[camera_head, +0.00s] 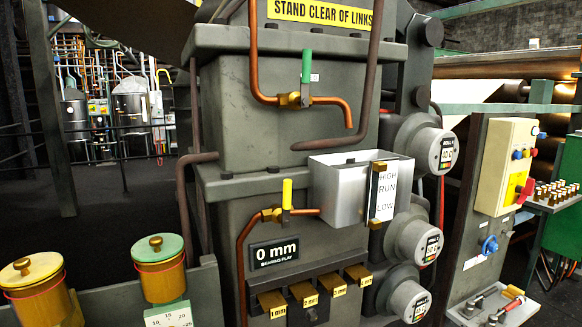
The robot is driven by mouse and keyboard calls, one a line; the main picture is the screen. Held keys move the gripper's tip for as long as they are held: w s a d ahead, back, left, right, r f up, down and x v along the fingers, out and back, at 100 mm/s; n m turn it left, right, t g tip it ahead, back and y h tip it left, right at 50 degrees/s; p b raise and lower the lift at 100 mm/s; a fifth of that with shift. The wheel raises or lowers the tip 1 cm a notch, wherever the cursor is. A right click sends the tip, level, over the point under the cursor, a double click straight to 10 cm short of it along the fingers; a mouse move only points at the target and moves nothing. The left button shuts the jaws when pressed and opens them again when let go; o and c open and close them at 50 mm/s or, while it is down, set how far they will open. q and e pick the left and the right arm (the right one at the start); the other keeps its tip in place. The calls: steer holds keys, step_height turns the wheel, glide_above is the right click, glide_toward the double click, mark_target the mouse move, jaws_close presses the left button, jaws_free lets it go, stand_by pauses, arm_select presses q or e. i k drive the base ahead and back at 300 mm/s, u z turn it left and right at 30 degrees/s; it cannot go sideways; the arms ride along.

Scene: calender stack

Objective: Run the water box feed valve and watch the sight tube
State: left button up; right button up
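The water box (335,196) is an open-topped silver box on the front of the grey machine. A white plate marked HIGH, RUN and LOW (386,193) is on its right front, with a narrow upright sight tube (371,200) along its left edge; I cannot make out a water level. Above, a copper pipe (331,101) ends in a downturned spout over the box. Its brass valve has a green lever (306,66) standing upright, across the pipe. A second brass valve with an upright yellow lever (287,194) is on the lower pipe beside the box. Neither gripper is in view.
Several round dials (441,151) line the machine's right side. Two lidded brass pots (160,268) stand lower left. A cream control box (506,165) is at right, above a tool tray (494,305).

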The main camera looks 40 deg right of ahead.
mark_target(304, 81)
steer(key=z, duration=3.45)
steer(key=k, duration=1.95)
steer(key=u, duration=1.75)
